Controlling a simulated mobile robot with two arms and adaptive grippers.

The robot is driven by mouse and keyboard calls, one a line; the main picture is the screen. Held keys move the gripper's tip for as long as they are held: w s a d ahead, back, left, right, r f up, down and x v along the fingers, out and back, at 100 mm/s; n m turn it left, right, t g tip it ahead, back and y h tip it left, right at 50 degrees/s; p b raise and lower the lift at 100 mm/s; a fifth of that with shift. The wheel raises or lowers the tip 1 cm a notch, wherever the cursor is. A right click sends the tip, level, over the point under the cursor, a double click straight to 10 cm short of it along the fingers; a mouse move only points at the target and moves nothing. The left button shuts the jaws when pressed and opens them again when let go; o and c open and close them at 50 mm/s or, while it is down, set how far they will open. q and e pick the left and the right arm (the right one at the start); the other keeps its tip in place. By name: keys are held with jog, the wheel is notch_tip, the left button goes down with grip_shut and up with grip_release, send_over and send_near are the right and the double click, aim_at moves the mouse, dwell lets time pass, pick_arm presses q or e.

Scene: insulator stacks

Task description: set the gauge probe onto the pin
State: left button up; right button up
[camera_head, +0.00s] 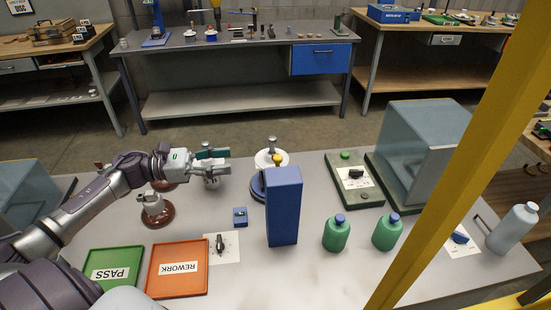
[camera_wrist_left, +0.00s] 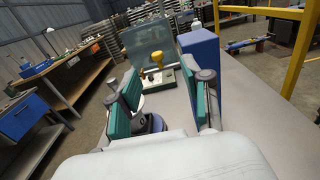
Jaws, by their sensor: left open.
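My left gripper (camera_head: 222,166) is open and empty above the table, left of a white stack (camera_head: 263,161) with a metal pin (camera_head: 271,143) on top and a dark blue base (camera_head: 257,186). A small yellow-headed piece (camera_head: 280,159), possibly the gauge probe, shows at the stack's right side. In the left wrist view, the yellow piece (camera_wrist_left: 157,57) appears ahead, between and beyond the open fingers (camera_wrist_left: 165,100). The dark blue base (camera_wrist_left: 152,122) shows low between the teal pads, and the left finger partly hides the white stack. My right gripper is not in view.
A tall blue block (camera_head: 283,206) stands close in front of the stack. Green bottles (camera_head: 336,233), a green-framed panel (camera_head: 354,178) and a clear-sided box (camera_head: 425,140) are to the right. A brown-based insulator (camera_head: 152,209) and green and orange trays (camera_head: 177,268) lie nearer.

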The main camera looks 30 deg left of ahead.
aim_at(278, 157)
pick_arm(q)
jog(key=p+x, duration=0.1)
jog(key=x, duration=0.3)
jog(key=f+p+x, duration=0.1)
jog(key=x, duration=0.4)
jog(key=w+p+x, duration=0.1)
jog(key=p+x, duration=0.1)
jog(key=x, duration=0.2)
jog(key=shift+w+f, duration=0.2)
jog(key=shift+f, duration=0.05)
jog(key=shift+c, duration=0.7)
grip_shut()
